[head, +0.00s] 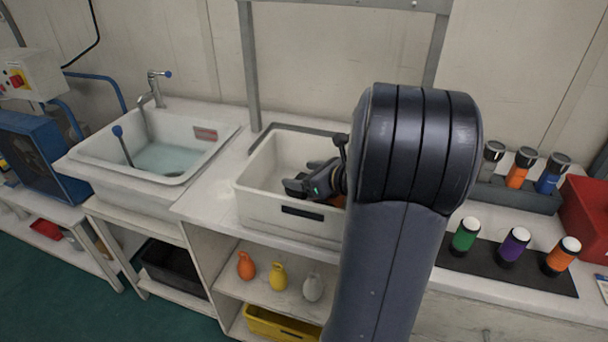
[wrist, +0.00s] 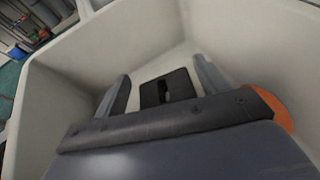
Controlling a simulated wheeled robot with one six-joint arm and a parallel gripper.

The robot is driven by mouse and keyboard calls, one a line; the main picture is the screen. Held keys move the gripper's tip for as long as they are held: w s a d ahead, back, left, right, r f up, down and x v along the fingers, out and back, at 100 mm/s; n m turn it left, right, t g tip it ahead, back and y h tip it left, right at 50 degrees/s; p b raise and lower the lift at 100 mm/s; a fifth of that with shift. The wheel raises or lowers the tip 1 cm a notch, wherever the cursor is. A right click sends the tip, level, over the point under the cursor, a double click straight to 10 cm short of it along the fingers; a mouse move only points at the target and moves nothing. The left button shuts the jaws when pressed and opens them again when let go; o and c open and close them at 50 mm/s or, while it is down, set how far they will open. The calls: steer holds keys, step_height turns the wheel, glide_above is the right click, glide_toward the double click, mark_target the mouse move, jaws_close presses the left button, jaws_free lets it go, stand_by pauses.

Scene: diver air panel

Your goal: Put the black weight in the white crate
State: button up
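The white crate (head: 290,222) stands on the bench in the middle of the head view, and its pale inner walls (wrist: 60,100) fill much of the wrist view. My gripper (head: 305,186) is inside the crate's opening, pointing down into it. In the wrist view its two fingers (wrist: 164,88) are apart, with pale crate floor showing on both sides between them. A black weight (wrist: 180,78), blocky with a dark slot, lies between and beyond the fingers, apparently on the crate floor. Its lower edge is hidden by my gripper.
An orange object (wrist: 275,108) sits in the crate to the right of my gripper. A sink (head: 150,150) is left of the crate. Right of my arm are a black mat (head: 490,265) with capped bottles and a red bin (head: 585,215). A metal frame post (head: 249,70) rises behind the crate.

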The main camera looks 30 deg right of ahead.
steer(key=o, duration=0.3)
steer(key=shift+r+p, duration=0.75)
steer(key=shift+p, duration=0.2)
steer(key=v, duration=1.2)
steer(key=shift+f+b, duration=0.2)
steer(key=shift+b, duration=0.2)
steer(key=x, duration=1.2)
steer(key=shift+w+a+f, duration=0.1)
steer(key=shift+f, duration=0.05)
steer(key=shift+f+b, duration=0.45)
steer(key=shift+b, duration=0.15)
